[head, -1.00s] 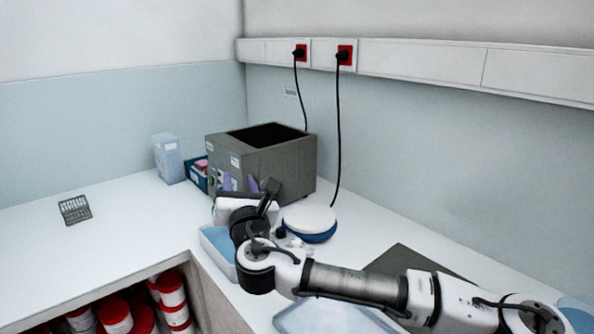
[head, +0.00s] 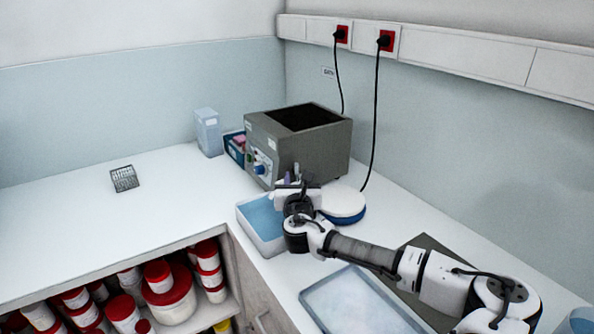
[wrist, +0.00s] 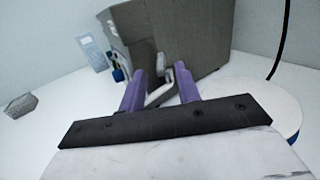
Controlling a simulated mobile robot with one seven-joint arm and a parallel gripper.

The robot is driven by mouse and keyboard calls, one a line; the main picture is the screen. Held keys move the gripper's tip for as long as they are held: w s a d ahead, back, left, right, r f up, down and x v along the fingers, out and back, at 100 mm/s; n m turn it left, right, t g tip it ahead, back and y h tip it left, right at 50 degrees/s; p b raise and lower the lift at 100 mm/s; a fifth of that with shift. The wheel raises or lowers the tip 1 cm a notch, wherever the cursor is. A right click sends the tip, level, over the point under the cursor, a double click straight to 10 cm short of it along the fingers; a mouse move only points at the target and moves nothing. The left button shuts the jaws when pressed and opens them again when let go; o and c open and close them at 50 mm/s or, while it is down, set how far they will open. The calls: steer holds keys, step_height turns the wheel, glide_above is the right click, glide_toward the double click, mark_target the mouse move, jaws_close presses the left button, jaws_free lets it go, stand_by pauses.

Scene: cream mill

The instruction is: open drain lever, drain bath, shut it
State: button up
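The bath (head: 327,153) is a grey box with a dark open top, standing on the counter in the corner. It also shows in the wrist view (wrist: 195,35). A blue dial (head: 262,166) is on its front. My gripper (head: 289,180) is low in front of the bath. Its two purple fingers (wrist: 160,80) are apart in the wrist view. A pale bent part (wrist: 158,95), perhaps the drain lever or spout, shows between them; I cannot tell whether they touch it. A shallow tray (head: 249,235) with blue contents stands below the gripper.
A white round device with a blue base (head: 343,205) stands close right of the gripper. A pale tray (head: 318,313) lies nearer, by my arm. A wire rack (head: 124,179), a clear container (head: 208,132) and a teal box (head: 232,144) are left. The counter between is clear.

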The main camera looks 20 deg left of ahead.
mark_target(296, 169)
steer(key=shift+x, duration=1.1)
jaws_close()
